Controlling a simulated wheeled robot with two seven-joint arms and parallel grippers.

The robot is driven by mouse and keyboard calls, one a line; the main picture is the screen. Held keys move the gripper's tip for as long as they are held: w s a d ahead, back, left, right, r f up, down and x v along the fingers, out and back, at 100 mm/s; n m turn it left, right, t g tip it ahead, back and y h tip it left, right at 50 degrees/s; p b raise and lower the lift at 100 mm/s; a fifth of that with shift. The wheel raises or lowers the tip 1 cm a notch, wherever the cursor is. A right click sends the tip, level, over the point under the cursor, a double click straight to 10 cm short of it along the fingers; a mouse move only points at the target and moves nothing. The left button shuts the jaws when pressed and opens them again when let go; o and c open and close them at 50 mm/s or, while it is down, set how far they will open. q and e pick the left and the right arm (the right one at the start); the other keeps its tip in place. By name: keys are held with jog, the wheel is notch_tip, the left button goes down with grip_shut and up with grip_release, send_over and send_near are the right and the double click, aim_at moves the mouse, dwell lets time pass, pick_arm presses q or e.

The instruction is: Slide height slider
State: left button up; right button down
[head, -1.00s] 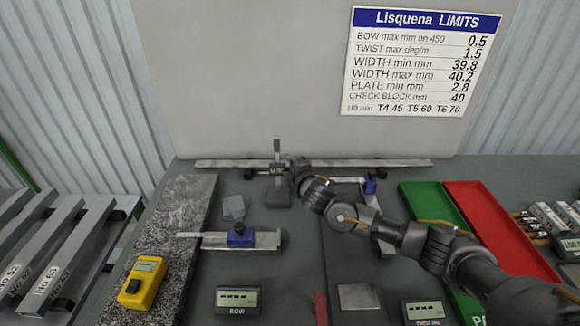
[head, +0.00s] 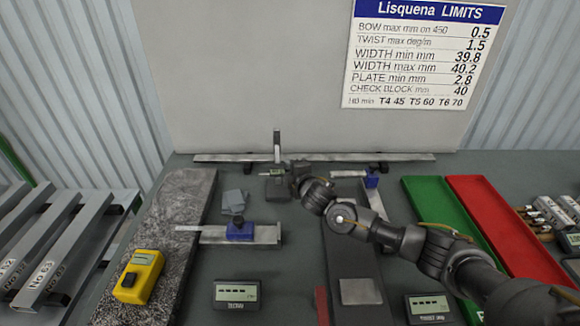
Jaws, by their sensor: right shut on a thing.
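A height gauge stands at the back of the table, with a thin upright column (head: 277,148) and a dark base (head: 278,190). Its slider (head: 275,174), with a small pale display, sits low on the column, just above the base. My right gripper (head: 287,172) reaches in from the right and is shut on the slider. The fingers and dark arm links hide part of the slider's right side. My left gripper is not in view.
A long rail (head: 230,157) runs behind the gauge. Green (head: 430,205) and red (head: 490,220) trays are right, under or beside my right arm.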

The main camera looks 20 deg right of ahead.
jog(key=shift+f, duration=0.7)
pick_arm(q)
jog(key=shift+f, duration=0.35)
pick_arm(e)
jog(key=shift+r, duration=0.2)
jog(key=c, duration=1.3)
grip_release()
pick_arm(q)
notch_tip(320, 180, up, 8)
jog(key=p, duration=0.7)
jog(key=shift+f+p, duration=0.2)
jog(key=shift+p, duration=0.15)
pick_arm(e)
jog(key=v, duration=1.1)
